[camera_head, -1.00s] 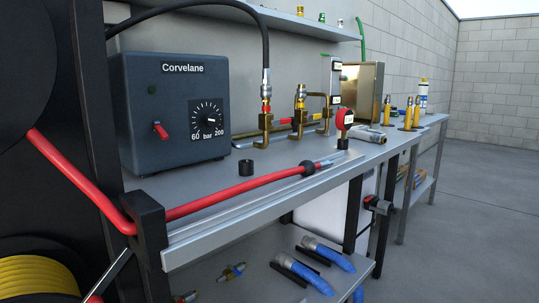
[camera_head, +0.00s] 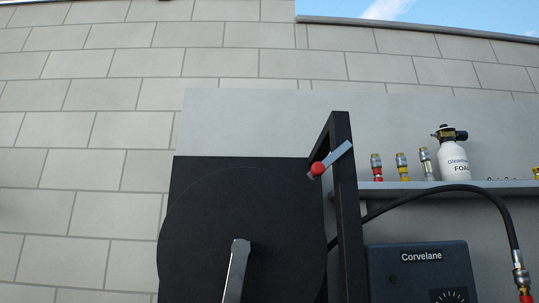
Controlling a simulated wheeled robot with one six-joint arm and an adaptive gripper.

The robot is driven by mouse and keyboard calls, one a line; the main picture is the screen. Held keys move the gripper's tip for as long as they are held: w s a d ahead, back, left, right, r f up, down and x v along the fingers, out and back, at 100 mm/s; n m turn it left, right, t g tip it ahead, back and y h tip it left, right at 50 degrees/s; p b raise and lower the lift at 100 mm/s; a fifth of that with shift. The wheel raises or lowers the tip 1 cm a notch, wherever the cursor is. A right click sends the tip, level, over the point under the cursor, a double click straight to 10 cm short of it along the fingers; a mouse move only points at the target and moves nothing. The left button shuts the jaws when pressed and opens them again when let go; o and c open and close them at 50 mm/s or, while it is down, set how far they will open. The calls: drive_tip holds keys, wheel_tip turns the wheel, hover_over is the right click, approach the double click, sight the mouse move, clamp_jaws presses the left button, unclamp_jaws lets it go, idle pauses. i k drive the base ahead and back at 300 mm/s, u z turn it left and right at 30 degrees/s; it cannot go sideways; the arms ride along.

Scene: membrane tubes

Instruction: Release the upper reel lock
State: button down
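A black reel disc (camera_head: 205,225) fills the lower middle of the head view, with its lower part cut off by the frame. A small grey lever (camera_head: 341,151) with a red knob (camera_head: 317,169) sits at the top of the black upright frame (camera_head: 343,215). It slants from the knob up to the right, and appears to be the upper reel lock. The knob end is near the disc's upper right edge; I cannot tell whether they touch. A grey crank arm (camera_head: 236,270) hangs from the middle of the disc. My gripper is not in view.
A dark Corvelane box (camera_head: 418,272) stands right of the reel, with a black hose (camera_head: 440,190) arching over it. A shelf (camera_head: 455,187) above holds a white foam bottle (camera_head: 453,161) and several couplings. A block wall (camera_head: 90,150) stands behind.

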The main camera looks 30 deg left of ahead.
sight(318, 168)
drive_tip(key=u, duration=0.7)
drive_tip(key=k, duration=0.6)
drive_tip(key=u, duration=0.25)
